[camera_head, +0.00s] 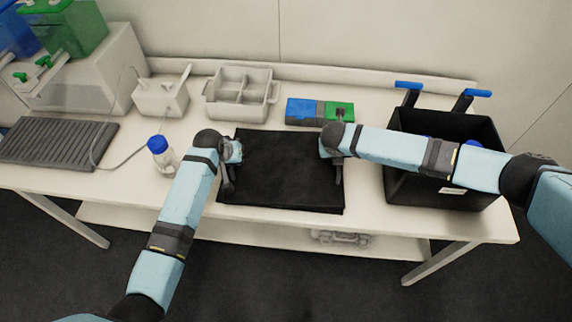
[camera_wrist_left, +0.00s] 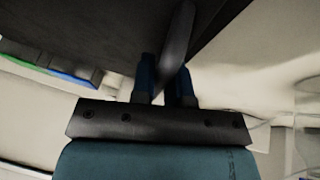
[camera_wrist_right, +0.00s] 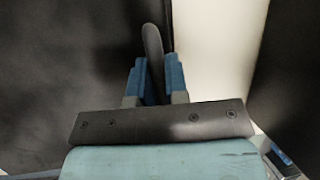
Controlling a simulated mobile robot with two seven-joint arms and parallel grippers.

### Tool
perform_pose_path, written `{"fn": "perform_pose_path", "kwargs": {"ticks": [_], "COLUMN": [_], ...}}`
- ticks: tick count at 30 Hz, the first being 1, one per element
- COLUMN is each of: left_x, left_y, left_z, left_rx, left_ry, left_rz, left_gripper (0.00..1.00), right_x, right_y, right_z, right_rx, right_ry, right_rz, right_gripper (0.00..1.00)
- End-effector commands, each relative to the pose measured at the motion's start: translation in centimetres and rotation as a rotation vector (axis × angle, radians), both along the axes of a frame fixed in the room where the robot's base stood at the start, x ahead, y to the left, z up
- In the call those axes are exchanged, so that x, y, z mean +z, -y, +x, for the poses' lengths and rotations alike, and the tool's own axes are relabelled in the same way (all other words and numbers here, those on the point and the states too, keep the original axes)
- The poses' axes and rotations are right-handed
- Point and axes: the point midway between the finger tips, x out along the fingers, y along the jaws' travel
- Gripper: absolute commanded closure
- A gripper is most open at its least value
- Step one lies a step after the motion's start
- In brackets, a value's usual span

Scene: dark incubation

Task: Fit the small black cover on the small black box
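The small black cover (camera_head: 285,170) is a flat dark panel in the middle of the table, with a grey handle at its left and right edges. My left gripper (camera_head: 233,152) is at its left edge; in the left wrist view the blue fingers (camera_wrist_left: 164,80) close around the grey handle. My right gripper (camera_head: 331,148) is at its right edge; in the right wrist view the fingers (camera_wrist_right: 157,80) close around the other handle. I cannot tell whether the cover touches the table. The small black box (camera_head: 433,187) stands open at the right, with blue-capped things inside, partly hidden by my right arm.
A blue-capped bottle (camera_head: 161,154) stands left of the cover. Behind are a grey divided caddy (camera_head: 240,112) and a blue and green case (camera_head: 305,111). A dark ribbed tray (camera_head: 55,144) lies at far left. Two blue-ended handles (camera_head: 409,87) rise behind the box.

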Motion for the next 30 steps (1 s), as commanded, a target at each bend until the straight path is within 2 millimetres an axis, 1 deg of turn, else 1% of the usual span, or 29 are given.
{"fn": "perform_pose_path", "kwargs": {"ticks": [11,17,24,27,30], "left_x": [0.4,1.9,4.4,5.0,5.2], "left_y": [0.0,0.0,0.0,0.0,0.0], "left_z": [0.0,0.0,0.0,0.0,0.0], "left_rx": [0.000,0.000,0.000,0.000,0.000], "left_ry": [0.001,0.001,0.001,0.001,0.000], "left_rz": [0.000,0.000,0.000,0.000,0.000], "left_gripper": [1.00,1.00,1.00,1.00,1.00], "right_x": [0.4,1.9,4.4,5.0,5.2], "right_y": [0.0,0.0,0.0,0.0,0.0], "right_z": [0.1,0.1,0.1,0.1,0.1], "right_rx": [-0.001,-0.001,-0.001,-0.001,-0.001], "right_ry": [0.001,0.001,0.001,0.001,0.001], "right_rz": [0.000,0.000,0.000,0.000,-0.001], "right_gripper": [1.00,1.00,1.00,1.00,1.00]}}
